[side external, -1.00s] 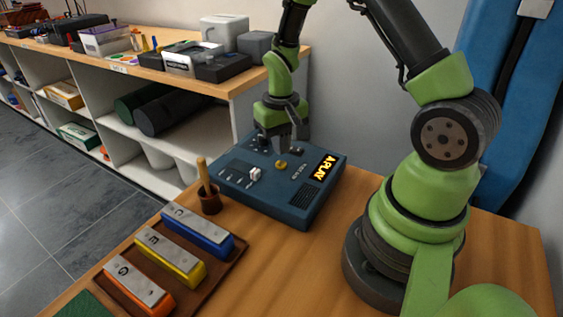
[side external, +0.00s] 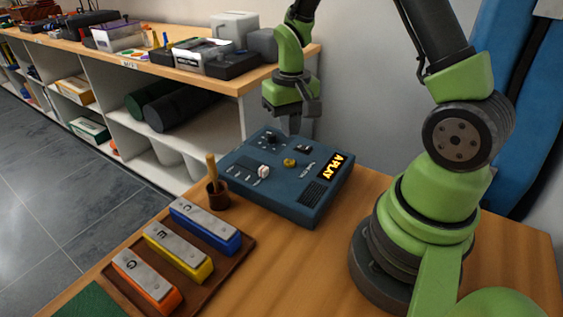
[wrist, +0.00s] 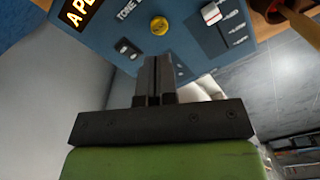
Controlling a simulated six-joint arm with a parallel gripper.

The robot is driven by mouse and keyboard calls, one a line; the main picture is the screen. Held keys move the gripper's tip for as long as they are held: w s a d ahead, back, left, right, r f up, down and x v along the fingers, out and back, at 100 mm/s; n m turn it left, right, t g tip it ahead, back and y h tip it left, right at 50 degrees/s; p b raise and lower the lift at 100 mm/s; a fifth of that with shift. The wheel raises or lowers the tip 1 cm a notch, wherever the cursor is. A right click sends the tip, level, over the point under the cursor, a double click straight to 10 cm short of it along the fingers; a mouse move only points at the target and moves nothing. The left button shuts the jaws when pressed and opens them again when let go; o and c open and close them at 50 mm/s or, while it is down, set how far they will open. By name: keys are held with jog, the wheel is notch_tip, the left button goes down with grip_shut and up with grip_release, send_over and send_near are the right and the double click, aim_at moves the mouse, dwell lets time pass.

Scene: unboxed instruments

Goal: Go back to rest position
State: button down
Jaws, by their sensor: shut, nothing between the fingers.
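My gripper (side external: 292,126) hangs above the back part of a blue control box (side external: 268,187) on the wooden table. In the side view there seems to be a gap between its fingertips and the box. In the wrist view my gripper (wrist: 154,62) has its two fingers together with nothing between them. The wrist view shows the box (wrist: 120,22) beyond the fingertips.
A brown tray (side external: 245,252) with blue, yellow and orange chime bars lies at the front left. A small brown cup (side external: 217,197) with a wooden stick stands beside the box. A shelf (side external: 245,85) with several items is behind. Bare table (side external: 300,265) lies in front.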

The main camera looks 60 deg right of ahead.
jog(key=s+a+r+t, duration=0.2)
jog(key=a+r, duration=0.1)
jog(key=r, duration=0.4)
jog(key=s+a+r+t, duration=0.2)
jog(key=a+r, duration=0.1)
jog(key=r, duration=0.3)
jog(key=s+a+r+n+t+y, duration=0.2)
jog(key=s+a+r, duration=0.3)
jog(key=s, duration=0.4)
jog(key=shift+a+r+t, duration=0.35)
jog(key=shift+r+t, duration=0.15)
jog(key=shift+t, duration=0.1)
